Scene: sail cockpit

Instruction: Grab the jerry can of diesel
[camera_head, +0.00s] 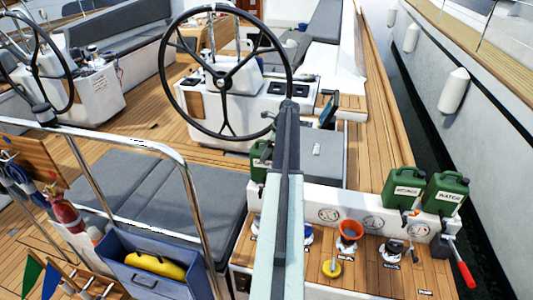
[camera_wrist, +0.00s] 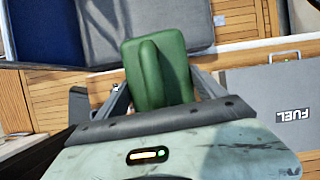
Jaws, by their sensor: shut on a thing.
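A green jerry can (camera_wrist: 160,72) is between the two fingers of my gripper (camera_wrist: 162,88) in the wrist view, and the gripper is shut on it. Its label does not show there. In the head view a green can (camera_head: 261,158) shows just left of my arm, partly hidden behind it, above the grey seats. My gripper itself is hidden by my arm in that view. Two other green jerry cans stand side by side on the white ledge at right: one with a label too small to read (camera_head: 404,188) and one labelled water (camera_head: 445,192).
A steering wheel (camera_head: 226,75) stands behind my arm. A grey fuel locker (camera_wrist: 285,95) lies right of the held can. A steel rail (camera_head: 120,138), a blue bin (camera_head: 150,272) and a red extinguisher (camera_head: 66,212) are at left. An orange funnel (camera_head: 349,231) sits on the deck fittings.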

